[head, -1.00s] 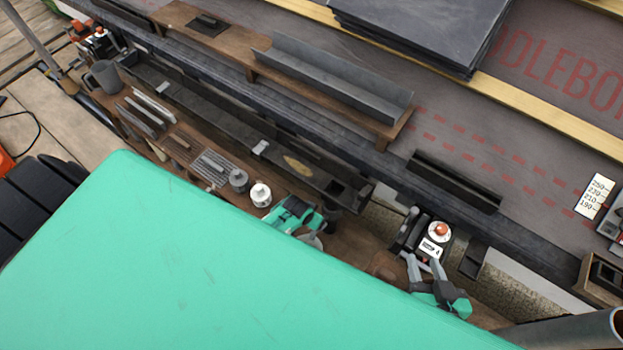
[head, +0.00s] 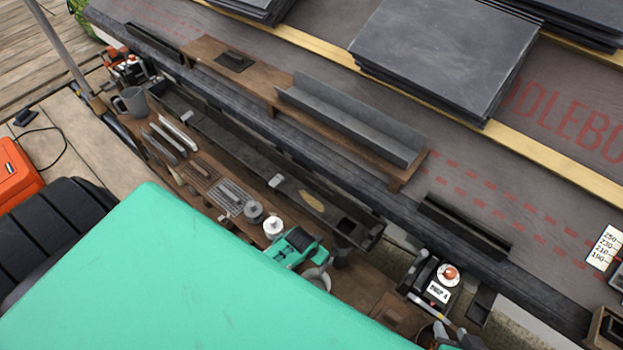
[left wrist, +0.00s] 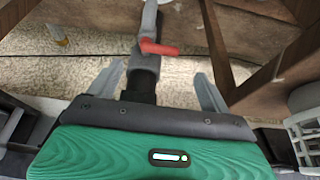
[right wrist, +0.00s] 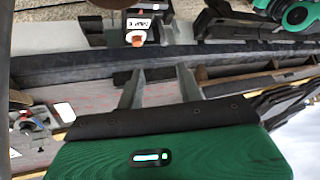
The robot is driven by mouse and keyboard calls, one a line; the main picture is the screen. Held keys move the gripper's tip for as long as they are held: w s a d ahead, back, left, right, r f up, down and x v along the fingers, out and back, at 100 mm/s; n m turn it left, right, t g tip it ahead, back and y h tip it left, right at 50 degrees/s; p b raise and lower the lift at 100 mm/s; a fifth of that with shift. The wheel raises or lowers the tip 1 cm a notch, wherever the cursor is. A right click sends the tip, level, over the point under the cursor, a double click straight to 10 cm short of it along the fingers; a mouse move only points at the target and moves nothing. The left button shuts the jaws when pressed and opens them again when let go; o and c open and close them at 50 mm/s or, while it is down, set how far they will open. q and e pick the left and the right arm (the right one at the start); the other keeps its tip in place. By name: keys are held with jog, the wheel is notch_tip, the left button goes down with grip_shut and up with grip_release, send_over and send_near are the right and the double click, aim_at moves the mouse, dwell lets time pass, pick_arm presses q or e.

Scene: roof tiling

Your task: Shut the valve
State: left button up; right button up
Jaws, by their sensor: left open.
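The valve shows in the left wrist view as a red lever (left wrist: 158,48) on a grey pipe (left wrist: 145,70). The lever lies crosswise to the pipe, with its longer end to the right. My left gripper (left wrist: 160,72) is open, with one finger on each side of the pipe and nothing visibly clamped. I cannot tell whether a finger touches it. My right gripper (right wrist: 160,70) is open and empty; in the head view only part of it (head: 450,336) shows at the bottom edge, near the pump box (head: 438,290). The valve is not visible in the head view.
Wooden framing (left wrist: 268,72) stands right of the valve. In the head view, a teal device (head: 292,246), a white-topped canister (head: 273,228) and a mug (head: 132,101) stand along the bench. Slate stacks (head: 440,55) lie on the roof. My teal body hides the lower left.

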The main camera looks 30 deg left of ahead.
pick_arm(q)
jog(key=p+v, duration=0.2)
jog(key=v, duration=0.4)
jog(key=shift+r, duration=0.35)
pick_arm(e)
jog(key=shift+s+d+r+m+g+h, duration=0.1)
jog(key=shift+s+d+r+g+h, duration=0.2)
jog(key=shift+s+d+g, duration=0.4)
jog(key=shift+s+d+r+m+g+h, duration=0.15)
jog(key=shift+s+d+g+h, duration=0.2)
jog(key=shift+d, duration=0.5)
jog(key=shift+s+d+r+m+g+h, duration=0.1)
jog(key=shift+s+d+r+g+h, duration=0.15)
jog(key=shift+s+d+g, duration=0.45)
pick_arm(q)
jog(key=shift+s+a, duration=0.1)
jog(key=shift+s, duration=0.05)
pick_arm(e)
jog(key=shift+w+d, duration=0.1)
